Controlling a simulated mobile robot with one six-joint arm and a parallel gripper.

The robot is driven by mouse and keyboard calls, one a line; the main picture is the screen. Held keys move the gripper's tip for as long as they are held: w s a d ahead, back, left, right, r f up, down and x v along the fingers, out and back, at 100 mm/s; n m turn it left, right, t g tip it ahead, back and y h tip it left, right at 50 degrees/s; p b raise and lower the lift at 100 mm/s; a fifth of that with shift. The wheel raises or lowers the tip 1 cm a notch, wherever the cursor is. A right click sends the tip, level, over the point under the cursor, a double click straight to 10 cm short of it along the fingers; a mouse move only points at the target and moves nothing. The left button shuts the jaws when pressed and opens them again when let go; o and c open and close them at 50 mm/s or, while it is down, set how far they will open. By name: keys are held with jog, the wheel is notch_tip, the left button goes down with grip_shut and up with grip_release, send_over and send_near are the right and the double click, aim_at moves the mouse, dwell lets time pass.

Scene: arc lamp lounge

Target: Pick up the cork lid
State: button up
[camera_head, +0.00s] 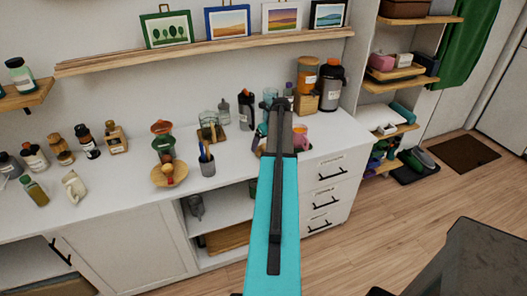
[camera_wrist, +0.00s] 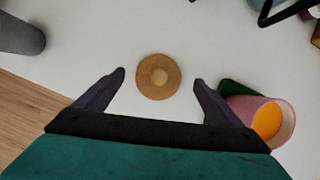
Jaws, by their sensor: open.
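My gripper (camera_wrist: 160,79) is open, with one dark finger to the left and one to the right of the lid as seen from above. The fingers look apart from the lid, and the space between them holds nothing. How high they are above the counter I cannot tell. In the head view my arm reaches over the counter and hides the lid.
A pink cup (camera_wrist: 283,122) with an orange inside stands close by my right finger, beside a dark green item (camera_wrist: 232,90). A grey cylinder (camera_wrist: 20,38) is at the upper left. Jars and a dispenser (camera_head: 331,86) stand behind. The counter's front edge is near.

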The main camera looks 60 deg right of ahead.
aim_at(264, 145)
jog(key=shift+p+x, duration=0.6)
jog(key=shift+x, duration=1.15)
jog(key=shift+w, duration=0.1)
jog(key=shift+c, duration=0.4)
jog(key=c, duration=1)
